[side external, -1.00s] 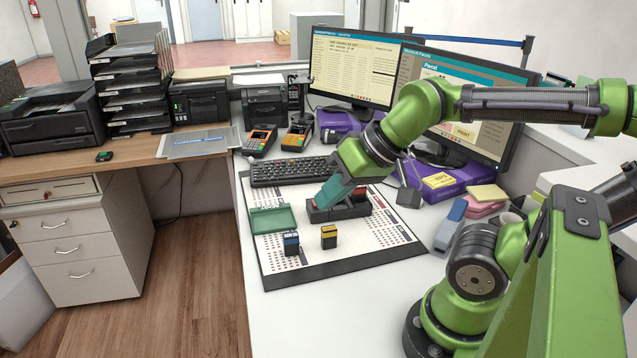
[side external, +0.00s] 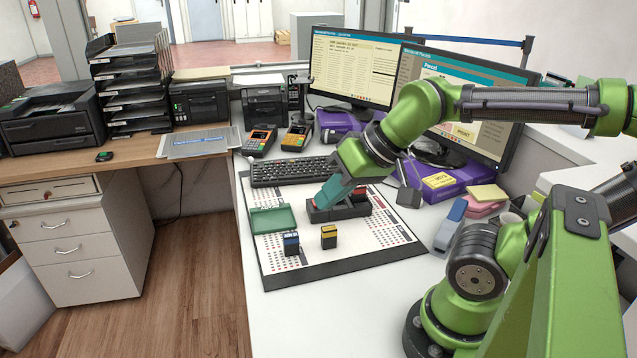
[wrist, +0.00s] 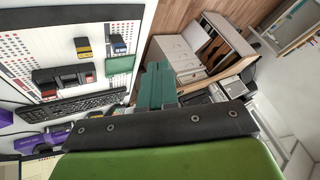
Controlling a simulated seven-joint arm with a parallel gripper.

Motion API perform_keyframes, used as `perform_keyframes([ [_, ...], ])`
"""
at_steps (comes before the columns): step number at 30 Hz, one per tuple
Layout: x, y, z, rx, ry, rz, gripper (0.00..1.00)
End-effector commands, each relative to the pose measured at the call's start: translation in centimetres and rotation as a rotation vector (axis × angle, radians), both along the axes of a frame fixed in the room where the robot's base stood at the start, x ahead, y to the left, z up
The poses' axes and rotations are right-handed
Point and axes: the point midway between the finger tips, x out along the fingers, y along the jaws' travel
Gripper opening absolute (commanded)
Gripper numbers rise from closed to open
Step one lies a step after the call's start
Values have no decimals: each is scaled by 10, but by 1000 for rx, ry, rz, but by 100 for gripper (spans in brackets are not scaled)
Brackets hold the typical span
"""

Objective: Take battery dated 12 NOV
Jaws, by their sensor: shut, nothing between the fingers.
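A blue-topped battery (side external: 291,243) and a yellow-topped battery (side external: 329,237) stand upright on the white mat; both also show in the wrist view, blue (wrist: 118,44) and yellow (wrist: 83,48). A black holder (side external: 350,211) sits behind them, with red-topped batteries (side external: 359,191) in it, partly hidden by my gripper in the side view. Date labels are too small to read. My gripper (side external: 319,205) is shut and empty; its teal fingers overlap the holder's left end in the side view. In the wrist view the closed fingers (wrist: 157,72) are clear of the batteries.
A green tray (side external: 268,218) lies at the mat's (side external: 350,268) left edge. Card terminals (side external: 259,141), a purple parcel (side external: 455,182) and monitors stand farther back. The mat's front part is clear.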

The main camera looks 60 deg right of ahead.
Motion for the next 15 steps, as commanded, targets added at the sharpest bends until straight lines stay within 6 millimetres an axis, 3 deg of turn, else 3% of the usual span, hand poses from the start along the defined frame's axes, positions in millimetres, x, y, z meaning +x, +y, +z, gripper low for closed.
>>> perform_keyframes([
  [4, 0, 0, 0, 0, 0, 0, 2],
  [12, 0, 0, 0, 0, 0, 0, 43],
  [15, 0, 0, 0, 0, 0, 0, 53],
])
